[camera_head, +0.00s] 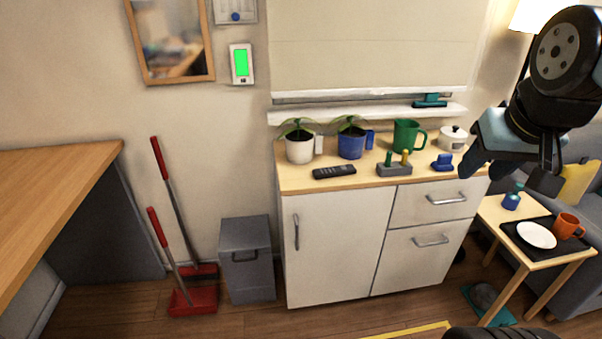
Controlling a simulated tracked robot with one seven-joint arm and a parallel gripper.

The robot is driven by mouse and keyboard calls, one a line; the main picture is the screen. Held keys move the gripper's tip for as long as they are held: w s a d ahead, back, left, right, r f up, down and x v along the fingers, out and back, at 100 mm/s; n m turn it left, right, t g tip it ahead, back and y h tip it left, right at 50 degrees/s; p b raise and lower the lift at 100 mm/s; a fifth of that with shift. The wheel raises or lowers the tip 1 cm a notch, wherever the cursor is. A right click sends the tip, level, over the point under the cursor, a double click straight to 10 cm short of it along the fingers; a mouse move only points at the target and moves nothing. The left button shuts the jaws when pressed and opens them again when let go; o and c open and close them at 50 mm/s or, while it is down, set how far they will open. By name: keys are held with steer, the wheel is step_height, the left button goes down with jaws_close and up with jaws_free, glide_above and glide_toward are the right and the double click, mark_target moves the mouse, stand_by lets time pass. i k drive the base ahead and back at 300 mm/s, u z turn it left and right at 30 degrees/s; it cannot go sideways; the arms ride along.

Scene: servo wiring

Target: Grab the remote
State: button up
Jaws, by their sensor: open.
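The remote (334,171) is a dark, slim bar lying flat on the wooden top of the white cabinet (335,241), near its front edge at the left. Nothing covers it. My gripper (510,178) is at the right of the view, in front of the cabinet's right end and near the side table. It points downward with its dark fingers apart and nothing visible between them. It is well to the right of the remote and apart from it.
Behind the remote stand a white plant pot (299,150) and a blue plant pot (351,146). A grey block with pegs (394,168) sits to its right, then a blue object (443,163). A green mug (405,135) and white pot (453,140) stand further back.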

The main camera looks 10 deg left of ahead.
mark_target(337, 171)
steer(key=u, duration=0.5)
steer(key=i, duration=1)
